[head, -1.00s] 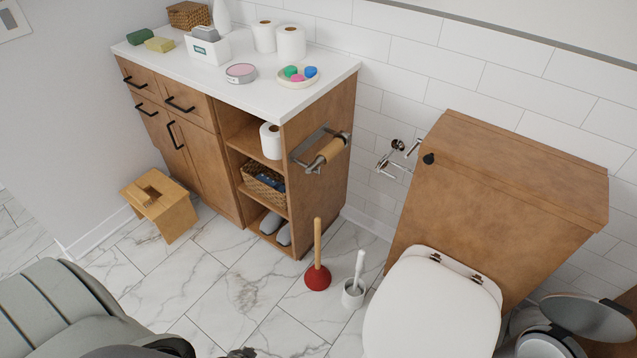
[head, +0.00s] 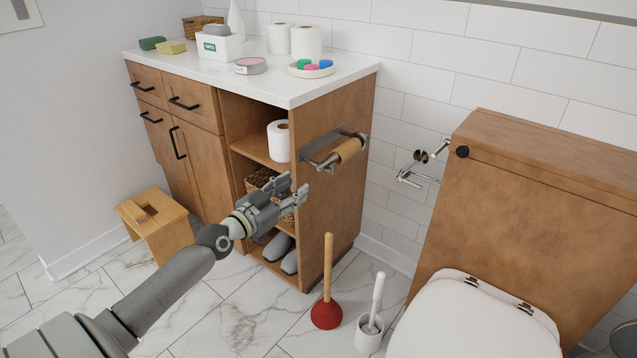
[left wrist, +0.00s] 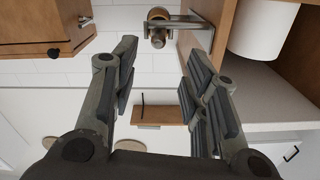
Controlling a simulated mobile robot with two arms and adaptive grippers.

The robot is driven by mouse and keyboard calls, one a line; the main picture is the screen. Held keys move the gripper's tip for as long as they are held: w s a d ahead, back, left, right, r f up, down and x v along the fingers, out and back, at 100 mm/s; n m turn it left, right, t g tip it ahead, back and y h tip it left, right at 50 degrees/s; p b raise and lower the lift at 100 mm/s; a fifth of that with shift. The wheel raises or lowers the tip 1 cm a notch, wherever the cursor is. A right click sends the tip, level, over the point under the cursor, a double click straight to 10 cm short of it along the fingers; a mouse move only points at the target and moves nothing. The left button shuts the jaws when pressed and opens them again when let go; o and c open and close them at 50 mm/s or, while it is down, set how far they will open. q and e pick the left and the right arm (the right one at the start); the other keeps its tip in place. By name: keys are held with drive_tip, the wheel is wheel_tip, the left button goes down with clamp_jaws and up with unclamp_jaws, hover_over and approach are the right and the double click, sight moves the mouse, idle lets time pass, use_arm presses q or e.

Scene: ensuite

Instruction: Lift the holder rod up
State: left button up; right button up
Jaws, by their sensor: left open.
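The metal toilet paper holder (head: 322,152) is mounted on the right side of the wooden cabinet. A brown cardboard tube (head: 348,151) sits on its rod, so most of the rod is hidden. My left gripper (head: 293,192) is open and empty in front of the cabinet, below and left of the holder, apart from it. In the left wrist view the holder (left wrist: 180,26) shows at the top, beyond the gap between the open fingers (left wrist: 160,58), with the tube end (left wrist: 158,14) beside it. My right gripper is not in view.
The cabinet (head: 335,205) has open shelves holding a paper roll (head: 279,141) and a basket. A red plunger (head: 326,314) and toilet brush (head: 370,325) stand on the floor below. The toilet (head: 475,325) is at right, with another metal wall fixture (head: 418,170) beside its tank.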

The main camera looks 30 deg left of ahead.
sight(319, 167)
use_arm(q)
drive_tip(key=w, duration=0.7)
drive_tip(key=shift+w+d+r, duration=0.25)
drive_tip(key=shift+w+d, duration=0.05)
drive_tip(key=shift+d, duration=0.1)
drive_tip(key=shift+w+b, duration=0.35)
drive_tip(key=shift+w, duration=0.6)
drive_tip(key=shift+w+d, duration=0.15)
drive_tip(key=shift+w, duration=0.5)
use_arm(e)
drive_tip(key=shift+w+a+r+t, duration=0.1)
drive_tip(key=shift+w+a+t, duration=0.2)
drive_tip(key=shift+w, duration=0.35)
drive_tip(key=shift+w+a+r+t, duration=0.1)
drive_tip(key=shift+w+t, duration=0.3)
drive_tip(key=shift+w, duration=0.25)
use_arm(q)
clamp_jaws()
